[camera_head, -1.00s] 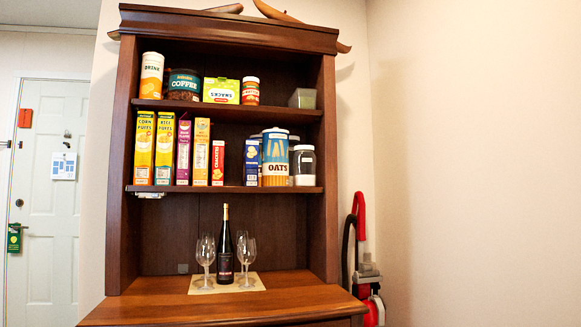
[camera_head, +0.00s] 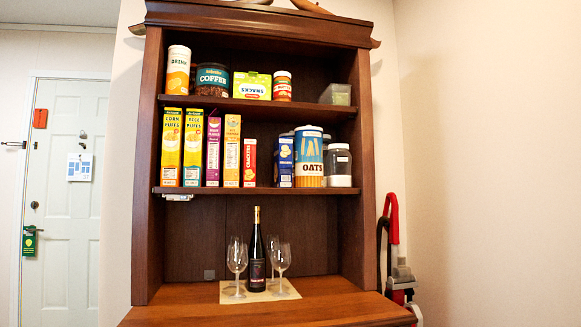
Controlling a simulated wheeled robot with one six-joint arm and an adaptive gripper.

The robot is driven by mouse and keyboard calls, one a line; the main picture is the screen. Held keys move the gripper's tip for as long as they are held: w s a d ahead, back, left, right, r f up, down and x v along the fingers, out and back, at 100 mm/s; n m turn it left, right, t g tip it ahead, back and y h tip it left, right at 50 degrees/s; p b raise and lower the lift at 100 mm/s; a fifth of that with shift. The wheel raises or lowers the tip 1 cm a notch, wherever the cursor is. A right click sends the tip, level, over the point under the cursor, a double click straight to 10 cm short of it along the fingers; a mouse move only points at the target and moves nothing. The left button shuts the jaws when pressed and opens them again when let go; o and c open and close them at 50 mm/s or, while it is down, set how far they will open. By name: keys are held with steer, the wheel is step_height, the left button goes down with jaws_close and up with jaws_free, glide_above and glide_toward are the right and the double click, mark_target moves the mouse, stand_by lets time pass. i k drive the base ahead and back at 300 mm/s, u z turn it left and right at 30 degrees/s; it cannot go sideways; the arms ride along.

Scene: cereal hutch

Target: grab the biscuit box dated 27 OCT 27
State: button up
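My gripper is not in view. The middle shelf of the hutch holds a row of upright boxes. A small blue box with a yellow patch (camera_head: 285,162) stands just left of the oats canister (camera_head: 310,157); it may be the biscuit box, but its name is too small to read. A red crackers box (camera_head: 249,163) stands left of it. Further left are an orange box (camera_head: 232,150), a magenta box (camera_head: 213,152), a yellow rice puffs box (camera_head: 193,148) and a yellow corn puffs box (camera_head: 171,148). No date can be read on any box.
On the hutch's (camera_head: 148,190) counter stand a dark bottle (camera_head: 257,260) and wine glasses (camera_head: 237,257) on a mat (camera_head: 248,296). A jar (camera_head: 339,165) stands right of the oats. A red and grey vacuum cleaner (camera_head: 394,240) stands right of the hutch.

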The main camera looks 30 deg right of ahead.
mark_target(282, 146)
steer(key=i, duration=1.55)
